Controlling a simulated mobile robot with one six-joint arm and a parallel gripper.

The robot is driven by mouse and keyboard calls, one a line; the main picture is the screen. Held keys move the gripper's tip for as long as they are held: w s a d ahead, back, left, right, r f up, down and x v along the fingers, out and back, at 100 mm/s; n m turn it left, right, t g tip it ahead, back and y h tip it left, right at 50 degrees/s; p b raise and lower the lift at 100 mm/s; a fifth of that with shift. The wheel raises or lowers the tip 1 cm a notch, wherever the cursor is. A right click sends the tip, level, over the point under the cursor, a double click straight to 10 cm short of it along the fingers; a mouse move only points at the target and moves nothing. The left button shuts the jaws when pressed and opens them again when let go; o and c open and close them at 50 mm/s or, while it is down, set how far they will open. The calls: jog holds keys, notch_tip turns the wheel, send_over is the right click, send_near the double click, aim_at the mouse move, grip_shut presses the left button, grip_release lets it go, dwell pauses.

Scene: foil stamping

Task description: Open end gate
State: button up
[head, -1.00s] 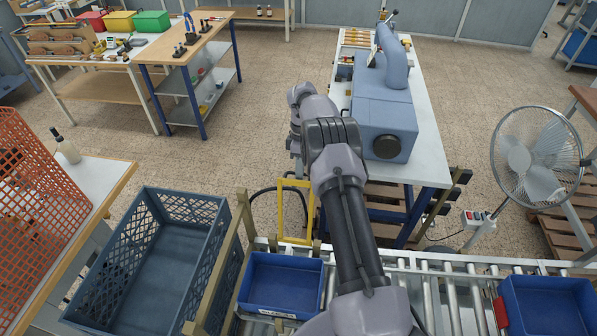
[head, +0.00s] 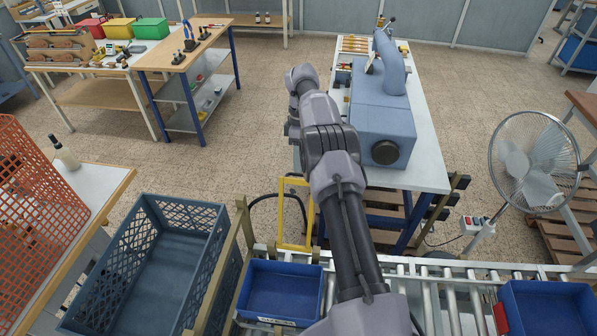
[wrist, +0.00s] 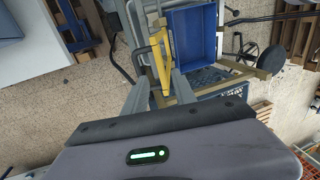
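The end gate appears to be the yellow frame (head: 282,212) at the far edge of the roller conveyor, left of my arm in the head view. It stands upright beside the blue tray. In the wrist view the yellow bar (wrist: 160,58) lies ahead of and between my gripper's fingers. My gripper (wrist: 160,92) has its two grey fingers apart, with a gap between them. I cannot tell whether either finger touches the bar. In the head view my arm hides the gripper.
A blue tray (head: 281,293) sits on the rollers (head: 455,296), with another blue tray (head: 552,310) at the right. A large blue crate (head: 150,262) stands left of the conveyor. A workbench with a blue machine (head: 385,120) stands beyond, and a fan (head: 535,160) at right.

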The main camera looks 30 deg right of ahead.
jog(key=shift+r, duration=0.3)
jog(key=shift+c, duration=1.3)
jog(key=shift+w+d+f+m, duration=0.15)
jog(key=shift+d+m, duration=0.1)
jog(key=shift+m, duration=0.25)
jog(key=c, duration=0.3)
jog(key=d+m+t+b, duration=0.1)
jog(key=m, duration=0.3)
jog(key=w+d+m+h+b, duration=0.1)
jog(key=m, duration=0.3)
jog(key=w+d+m+t+h+b, duration=0.1)
jog(key=m, duration=0.3)
jog(key=shift+w+d+r+t+b, duration=0.2)
jog(key=shift+w+r+t+b, duration=0.1)
jog(key=shift+r+b, duration=0.1)
grip_shut()
notch_tip(320, 180, down, 8)
jog(key=m+t+h+p, duration=0.1)
jog(key=m, duration=0.4)
jog(key=shift+s+a+f, duration=0.15)
jog(key=shift+s+a, duration=0.05)
jog(key=shift+s, duration=0.1)
